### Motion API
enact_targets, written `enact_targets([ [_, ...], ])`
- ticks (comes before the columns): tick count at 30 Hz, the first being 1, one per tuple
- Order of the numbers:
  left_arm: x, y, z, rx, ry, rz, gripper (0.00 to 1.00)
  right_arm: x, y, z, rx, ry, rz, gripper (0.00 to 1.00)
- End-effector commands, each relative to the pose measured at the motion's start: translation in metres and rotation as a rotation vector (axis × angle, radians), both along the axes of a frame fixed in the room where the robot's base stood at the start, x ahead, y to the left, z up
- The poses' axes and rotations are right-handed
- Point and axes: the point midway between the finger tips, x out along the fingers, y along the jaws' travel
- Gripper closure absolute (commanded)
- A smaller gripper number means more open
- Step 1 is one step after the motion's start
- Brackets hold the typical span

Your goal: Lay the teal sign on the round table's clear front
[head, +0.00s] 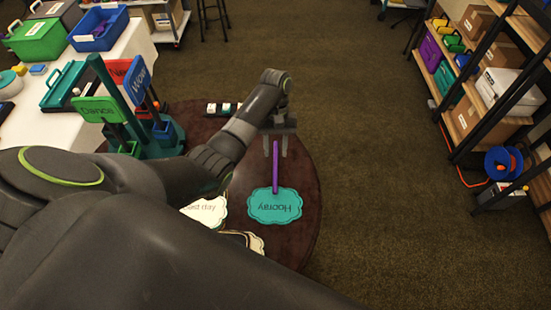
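The teal sign (274,208), a scalloped plate reading "Hooray" upside down with a purple stick (276,170), appears to lie flat on the round dark-brown table (303,215), near its right edge. Its stick points away from me. My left gripper (276,150) is at the stick's far end, its two fingers apart on either side of the stick with gaps showing. Whether the fingers are level with the stick or above it, I cannot tell. My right gripper is not in view.
Cream signs (207,211) lie left of the teal sign, partly hidden by my arm. A teal stand (158,140) holds green, blue and red signs at the table's back left. Small white-and-dark items (222,109) sit at the back. A shelf (480,100) stands right, beyond open carpet.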

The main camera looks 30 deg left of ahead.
Motion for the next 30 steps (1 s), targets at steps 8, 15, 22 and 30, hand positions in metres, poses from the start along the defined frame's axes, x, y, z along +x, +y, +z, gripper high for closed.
enact_targets([
  [8,0.01,0.005,0.028,0.0,-0.001,0.0,0.64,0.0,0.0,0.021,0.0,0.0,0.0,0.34],
  [15,0.011,0.005,0.029,0.0,-0.001,0.0,0.64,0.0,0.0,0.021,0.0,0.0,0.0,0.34],
  [22,0.011,0.005,0.029,0.0,-0.001,0.0,0.64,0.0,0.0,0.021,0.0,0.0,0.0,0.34],
  [30,0.011,0.005,0.029,0.0,0.0,0.0,0.64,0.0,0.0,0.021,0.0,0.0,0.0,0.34],
])
